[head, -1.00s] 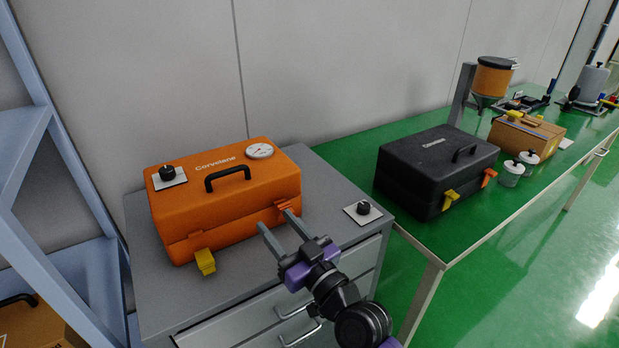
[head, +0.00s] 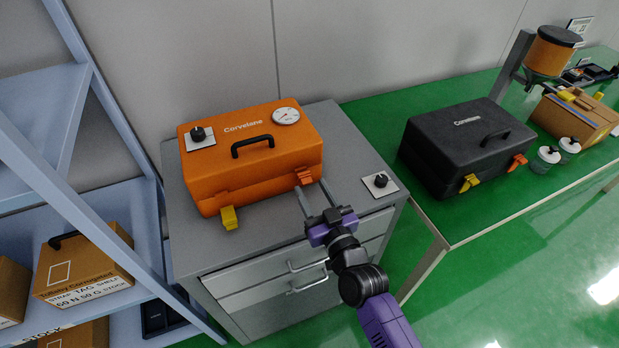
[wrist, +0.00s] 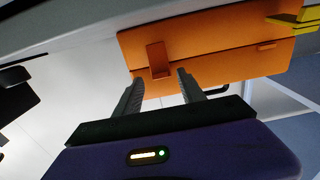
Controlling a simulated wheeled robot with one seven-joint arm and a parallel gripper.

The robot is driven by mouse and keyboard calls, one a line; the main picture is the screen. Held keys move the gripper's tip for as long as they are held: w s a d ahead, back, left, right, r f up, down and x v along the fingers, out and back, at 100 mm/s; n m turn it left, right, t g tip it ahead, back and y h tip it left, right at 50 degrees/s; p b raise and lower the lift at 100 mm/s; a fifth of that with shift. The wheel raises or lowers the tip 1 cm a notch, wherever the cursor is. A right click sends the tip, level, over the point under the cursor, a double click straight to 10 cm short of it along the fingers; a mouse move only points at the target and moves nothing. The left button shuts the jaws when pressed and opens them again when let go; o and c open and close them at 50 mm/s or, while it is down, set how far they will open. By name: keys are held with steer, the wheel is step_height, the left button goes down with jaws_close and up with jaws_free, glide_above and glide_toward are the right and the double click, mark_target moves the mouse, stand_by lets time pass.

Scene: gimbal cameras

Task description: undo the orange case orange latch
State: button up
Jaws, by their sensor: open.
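The orange case (head: 250,155) sits closed on the grey cabinet, with a black handle on its lid. Its orange latch (head: 304,175) is at the right of the front face. The yellow latch (head: 229,217) at the left of that face sticks outward. My gripper (head: 311,187) is open and empty, just in front of the orange latch. In the wrist view the orange latch (wrist: 158,60) appears between my two fingertips (wrist: 160,77), with a gap on each side. I cannot tell whether the tips reach past its face. The yellow latch (wrist: 296,19) shows at the upper right there.
A black knob on a white plate (head: 380,184) is on the cabinet top (head: 345,150), right of my gripper. A black case (head: 465,145) with yellow and orange latches stands on the green table. Blue shelving (head: 100,190) with boxes is at the left.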

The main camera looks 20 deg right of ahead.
mark_target(307, 180)
steer(key=shift+w, duration=1.95)
jaws_close()
steer(key=shift+f+b, duration=0.1)
steer(key=shift+b, duration=0.25)
